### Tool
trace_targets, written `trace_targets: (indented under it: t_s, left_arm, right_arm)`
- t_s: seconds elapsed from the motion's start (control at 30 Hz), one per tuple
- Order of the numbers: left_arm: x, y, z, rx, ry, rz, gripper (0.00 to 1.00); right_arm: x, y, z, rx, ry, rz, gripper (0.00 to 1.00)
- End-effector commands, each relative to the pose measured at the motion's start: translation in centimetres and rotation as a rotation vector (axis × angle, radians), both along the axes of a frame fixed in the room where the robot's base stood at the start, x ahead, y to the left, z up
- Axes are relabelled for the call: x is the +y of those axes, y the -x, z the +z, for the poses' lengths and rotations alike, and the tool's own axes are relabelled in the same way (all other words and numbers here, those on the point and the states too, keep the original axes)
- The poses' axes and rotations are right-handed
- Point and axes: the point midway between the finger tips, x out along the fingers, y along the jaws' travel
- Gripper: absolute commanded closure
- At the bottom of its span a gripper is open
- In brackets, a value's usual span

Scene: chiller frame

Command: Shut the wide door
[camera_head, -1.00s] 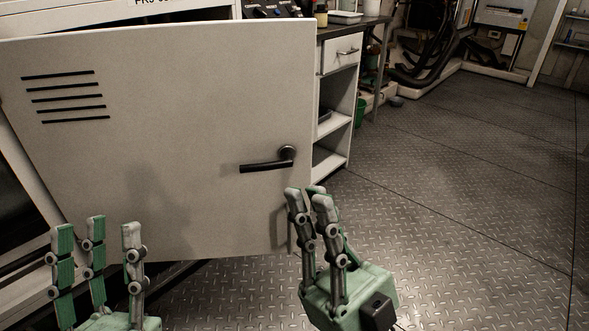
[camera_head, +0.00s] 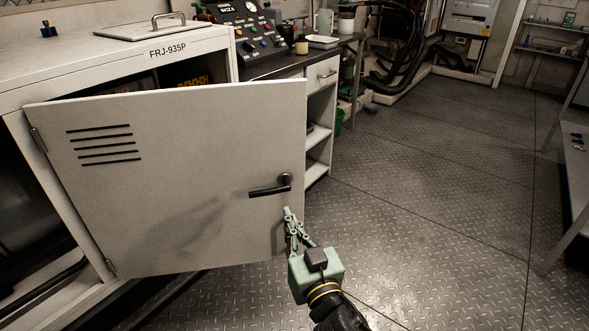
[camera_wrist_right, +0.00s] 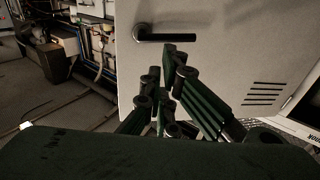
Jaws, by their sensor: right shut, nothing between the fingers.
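The wide door (camera_head: 190,175) is a pale grey panel with slots at its upper left and a black lever handle (camera_head: 270,189) near its right edge. It stands open, hinged at the left on the cabinet marked FRJ-935P (camera_head: 110,68). My right gripper (camera_head: 288,212) is shut and empty, just below the handle at the door's lower right. I cannot tell whether its fingertips touch the panel. In the right wrist view the shut fingers (camera_wrist_right: 170,60) point at the door (camera_wrist_right: 225,60), below the handle (camera_wrist_right: 160,36). My left gripper is not in view.
A workbench (camera_head: 320,70) with a control panel (camera_head: 245,30), drawer and shelves stands beyond the door's right edge. Open plate floor (camera_head: 430,190) lies to the right. A table (camera_head: 575,175) stands at the far right. The cabinet's dark interior shows left of the door.

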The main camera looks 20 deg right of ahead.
Motion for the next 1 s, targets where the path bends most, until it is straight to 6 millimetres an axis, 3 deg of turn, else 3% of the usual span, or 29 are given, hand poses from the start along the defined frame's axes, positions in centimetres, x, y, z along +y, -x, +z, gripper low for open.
trace_targets:
  t_s: [0.1,0.23,0.47,0.8,1.0]
  left_arm:
    - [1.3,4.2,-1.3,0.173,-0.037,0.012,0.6]
    - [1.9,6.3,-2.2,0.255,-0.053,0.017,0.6]
    - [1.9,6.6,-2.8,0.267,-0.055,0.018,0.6]
    - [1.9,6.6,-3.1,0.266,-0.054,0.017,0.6]
    - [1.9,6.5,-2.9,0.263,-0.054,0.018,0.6]
  right_arm:
    - [-2.1,-0.6,0.3,0.04,0.002,-0.092,1.0]
    - [-3.3,-1.0,0.0,0.055,0.0,-0.139,1.0]
    - [-3.6,-3.6,0.0,0.053,0.001,-0.144,1.0]
    - [-4.0,-10.7,-0.1,0.054,0.002,-0.143,1.0]
    - [-4.1,-13.6,-0.2,0.055,0.0,-0.142,1.0]
